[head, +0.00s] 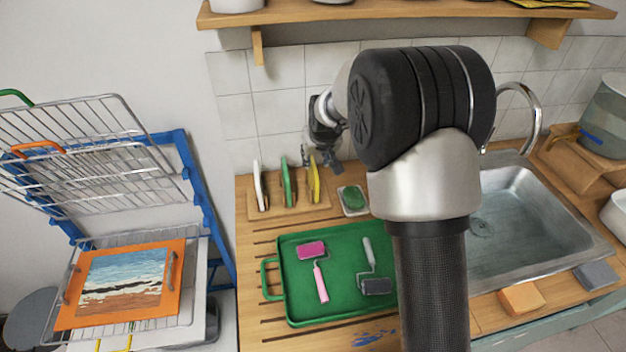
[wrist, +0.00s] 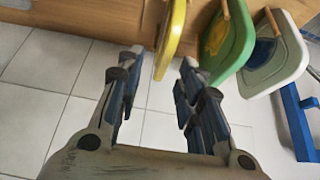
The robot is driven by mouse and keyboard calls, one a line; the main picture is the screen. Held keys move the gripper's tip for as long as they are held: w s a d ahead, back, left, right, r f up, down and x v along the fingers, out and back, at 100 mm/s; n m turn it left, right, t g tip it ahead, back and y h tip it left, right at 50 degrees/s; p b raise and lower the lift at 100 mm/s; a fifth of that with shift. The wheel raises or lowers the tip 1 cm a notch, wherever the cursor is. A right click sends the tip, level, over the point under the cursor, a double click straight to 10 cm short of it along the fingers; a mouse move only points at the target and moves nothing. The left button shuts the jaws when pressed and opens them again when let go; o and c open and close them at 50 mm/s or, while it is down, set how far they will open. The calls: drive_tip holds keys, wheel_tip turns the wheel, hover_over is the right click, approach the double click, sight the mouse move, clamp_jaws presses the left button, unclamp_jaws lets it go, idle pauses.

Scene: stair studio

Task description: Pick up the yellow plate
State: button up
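The yellow plate (head: 314,182) stands on edge in a wooden rack (head: 290,212), at the right end of the row. In the wrist view the yellow plate (wrist: 172,42) shows nearly edge-on, its near end around the gap between my fingertips. My gripper (head: 328,155) is just above the yellow plate in the head view. In the wrist view my gripper (wrist: 157,75) is open, with one finger on each side of the plate's line and no visible contact. My arm hides part of the counter.
A green plate (head: 288,182) and a white plate (head: 260,186) stand left of the yellow one. A sponge dish (head: 354,211) is to the right. A green tray (head: 340,302) lies in front. The tiled wall (head: 275,110) is close behind, under a shelf (head: 400,14).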

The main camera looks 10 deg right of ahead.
sight(313, 163)
drive_tip(key=x, duration=0.1)
drive_tip(key=b+x, duration=0.1)
drive_tip(key=x, duration=0.3)
drive_tip(key=shift+s+a+f, duration=0.1)
drive_tip(key=shift+s+a, duration=0.05)
drive_tip(key=shift+a, duration=0.1)
drive_tip(key=shift+c, duration=0.4)
clamp_jaws()
